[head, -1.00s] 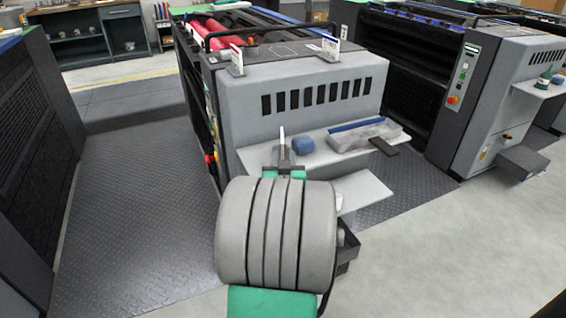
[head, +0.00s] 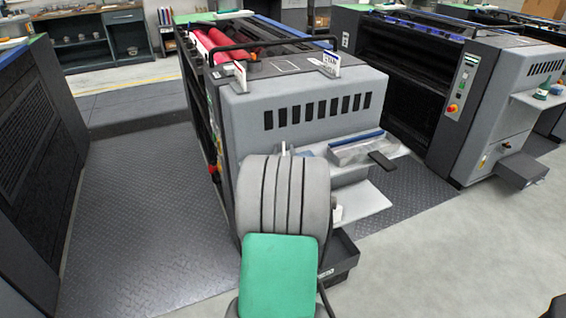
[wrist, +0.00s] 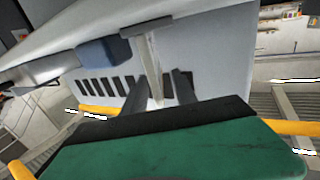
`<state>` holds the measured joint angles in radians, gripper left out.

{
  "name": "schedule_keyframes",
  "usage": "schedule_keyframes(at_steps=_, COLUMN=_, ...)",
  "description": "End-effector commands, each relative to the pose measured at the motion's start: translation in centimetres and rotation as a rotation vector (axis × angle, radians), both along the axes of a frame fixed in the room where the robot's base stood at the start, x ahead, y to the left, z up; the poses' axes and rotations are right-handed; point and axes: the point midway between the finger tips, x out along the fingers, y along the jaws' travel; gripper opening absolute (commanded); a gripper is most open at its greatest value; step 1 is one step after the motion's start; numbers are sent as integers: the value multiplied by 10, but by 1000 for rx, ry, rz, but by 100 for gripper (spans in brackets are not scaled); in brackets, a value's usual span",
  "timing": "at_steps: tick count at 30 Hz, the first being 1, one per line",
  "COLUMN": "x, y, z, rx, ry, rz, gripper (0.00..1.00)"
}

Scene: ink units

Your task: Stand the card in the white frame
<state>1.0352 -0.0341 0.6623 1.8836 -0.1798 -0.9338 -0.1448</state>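A thin white upright piece, taken as the card (head: 283,148), shows edge-on just above my arm in the head view. In the wrist view the pale card (wrist: 154,68) runs between the two dark fingers of my gripper (wrist: 160,78), which seems shut on it; a small gap appears on its right. My arm hides the gripper in the head view. I cannot tell which is the white frame.
A blue block (wrist: 104,50) shows in the wrist view. A lower shelf (head: 362,203) juts out. Patterned floor lies open at left.

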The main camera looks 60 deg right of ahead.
Motion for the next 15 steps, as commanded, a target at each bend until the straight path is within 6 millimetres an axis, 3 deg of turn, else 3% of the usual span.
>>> schedule_keyframes(at_steps=8, x=5, y=-6, z=0, rx=-1, ry=1, rz=0, gripper=34)
schedule_keyframes(at_steps=15, x=5, y=-6, z=0, rx=0, ry=0, rz=0, gripper=14)
